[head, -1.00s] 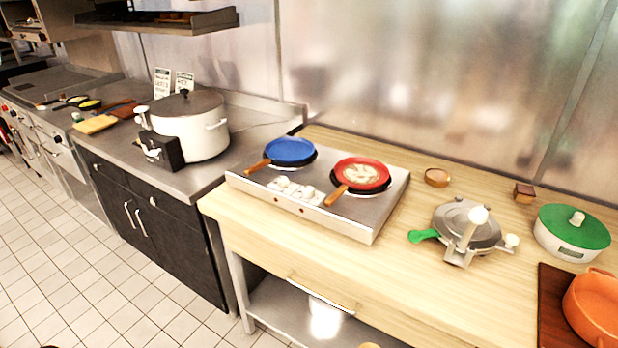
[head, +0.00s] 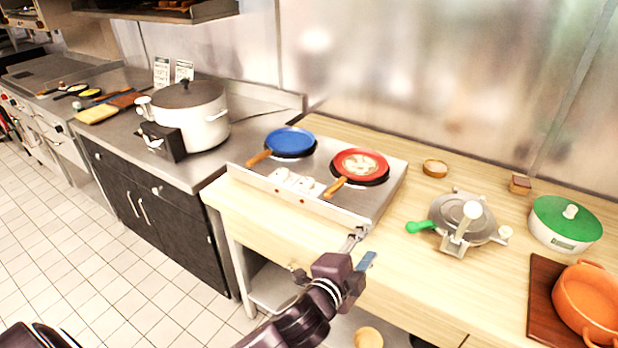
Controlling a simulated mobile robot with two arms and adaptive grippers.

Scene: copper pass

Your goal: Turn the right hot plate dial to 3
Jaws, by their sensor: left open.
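The silver hot plate (head: 352,212) stands on the wooden counter, with a blue pan (head: 290,142) on its left burner and a red pan (head: 360,165) on its right. Its right dial (head: 305,185) is a small white knob on the top near the front edge, beside the left dial (head: 281,174). The dial markings are too small to read. My left gripper (head: 355,236) is open and empty, in front of the hot plate's right front corner and apart from the dials. My right gripper is not in view.
The red pan's wooden handle (head: 335,187) reaches close to the right dial. A waffle maker-like press (head: 464,220) with a green handle, a green-lidded pot (head: 565,225) and an orange pot (head: 588,300) stand to the right. A large white pot (head: 195,118) is at left.

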